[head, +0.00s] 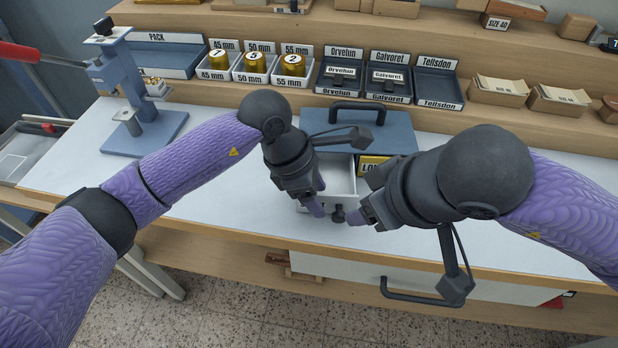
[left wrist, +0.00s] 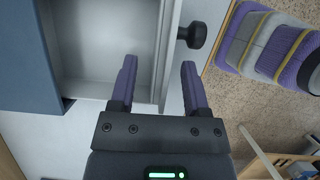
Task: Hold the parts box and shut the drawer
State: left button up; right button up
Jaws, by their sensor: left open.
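The blue-grey parts box (head: 357,126) stands on the white worktop with a black handle on its lid. Its light-grey drawer (head: 341,178) is pulled out toward me; it also shows in the left wrist view (left wrist: 108,40), its visible inside empty. The drawer's black knob (head: 338,213) also shows in the left wrist view (left wrist: 193,35). My left gripper (head: 318,207) is open, its fingers (left wrist: 158,80) spread either side of the drawer's front edge; I cannot tell if they touch. My right gripper (head: 352,216) is just right of the knob, its finger gap hidden.
A blue press (head: 145,135) stands left on the worktop (head: 225,185). A shelf behind holds gold rolls (head: 254,63) in white bins, dark trays (head: 388,82) and cardboard boxes (head: 498,92). A black handle (head: 415,292) sits below the worktop's front edge.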

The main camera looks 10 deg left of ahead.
pick_arm(q)
jog(key=shift+c, duration=0.2)
grip_shut()
dwell(0.6)
dwell(0.5)
